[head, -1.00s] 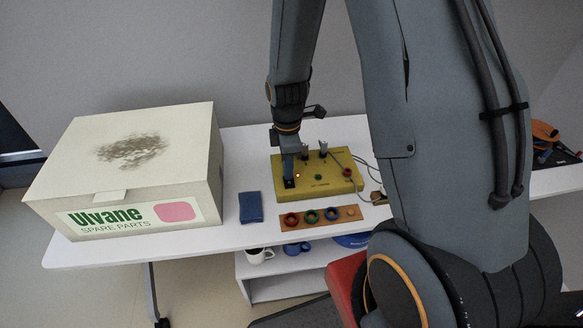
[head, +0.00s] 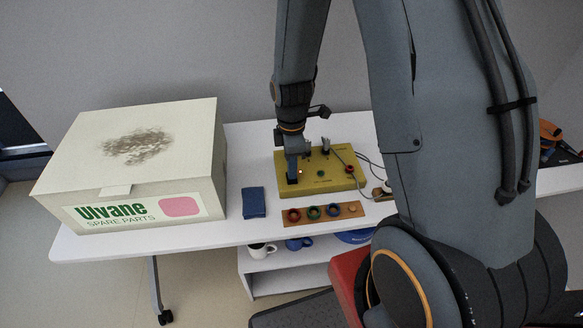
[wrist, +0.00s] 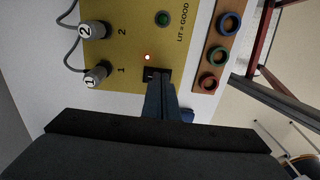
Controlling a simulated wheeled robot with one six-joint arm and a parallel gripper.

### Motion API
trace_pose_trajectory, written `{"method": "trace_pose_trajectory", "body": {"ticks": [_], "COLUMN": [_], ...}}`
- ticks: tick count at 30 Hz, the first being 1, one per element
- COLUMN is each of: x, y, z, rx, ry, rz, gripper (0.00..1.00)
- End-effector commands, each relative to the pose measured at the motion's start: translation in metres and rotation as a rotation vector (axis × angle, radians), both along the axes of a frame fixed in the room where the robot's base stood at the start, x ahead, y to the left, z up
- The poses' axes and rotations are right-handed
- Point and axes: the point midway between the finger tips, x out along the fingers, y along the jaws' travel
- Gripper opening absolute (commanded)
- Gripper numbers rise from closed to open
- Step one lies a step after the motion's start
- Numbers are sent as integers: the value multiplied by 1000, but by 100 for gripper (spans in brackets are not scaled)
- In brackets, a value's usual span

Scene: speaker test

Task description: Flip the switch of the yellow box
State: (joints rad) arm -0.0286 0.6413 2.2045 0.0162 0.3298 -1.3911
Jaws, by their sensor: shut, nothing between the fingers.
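The yellow box (head: 338,180) lies on the white table, with knobs, a green button or lamp (wrist: 162,18) and a small lit lamp (wrist: 147,57) on its top. In the wrist view the black switch (wrist: 150,73) is beside the lit lamp, partly hidden by my fingers. My gripper (wrist: 160,82) is shut and empty, its fingertips right at the switch. I cannot tell whether they touch it. In the head view my gripper (head: 292,181) points down at the box's near left corner.
An orange strip with coloured rings (head: 322,213) lies in front of the box. Cables run from the box's right side. Mugs (head: 262,249) are on a shelf below.

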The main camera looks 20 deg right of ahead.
Motion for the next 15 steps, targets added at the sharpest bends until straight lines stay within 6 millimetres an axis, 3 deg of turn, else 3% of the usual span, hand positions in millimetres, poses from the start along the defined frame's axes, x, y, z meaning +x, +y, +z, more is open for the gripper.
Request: {"method": "trace_pose_trajectory", "body": {"ticks": [7, 15], "x": [1, 5], "y": [0, 0], "z": [12, 48], "rx": [0, 0], "ry": [-2, -4], "rz": [0, 2], "gripper": [0, 0]}}
